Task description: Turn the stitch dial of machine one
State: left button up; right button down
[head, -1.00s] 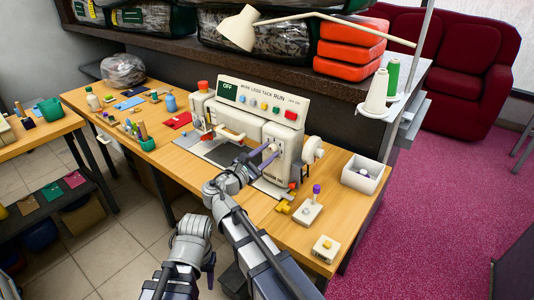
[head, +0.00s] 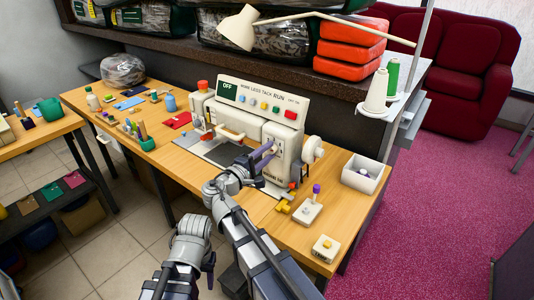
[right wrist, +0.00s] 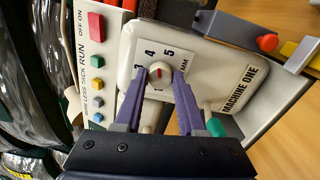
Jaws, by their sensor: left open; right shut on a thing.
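Machine one is the cream sewing machine (head: 250,118) on the wooden table, with a sign reading OFF on its top panel. Its stitch dial (right wrist: 160,71) is a small pale knob with a red mark, on a white scale showing 3, 4 and 5, beside the words MACHINE ONE. My right gripper (right wrist: 160,80) has its purple fingers shut on the dial, one on each side. In the head view my right gripper (head: 268,153) reaches the machine's right end and hides the dial. My left gripper (head: 209,266) is open and empty, low in front of the table.
A white bin (head: 362,175), a small box with a purple knob (head: 308,210) and a box with a yellow button (head: 325,248) stand right of the machine. Yellow pieces (head: 284,206) lie near my right arm. Thread spools (head: 376,95) stand behind.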

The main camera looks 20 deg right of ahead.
jog(key=m, duration=0.5)
jog(key=shift+m, duration=0.3)
jog(key=shift+f, duration=0.1)
dwell(0.4)
jog(key=c, duration=0.5)
grip_release()
pick_arm(q)
jog(key=shift+a, duration=0.1)
pick_arm(e)
jog(key=shift+s, duration=0.1)
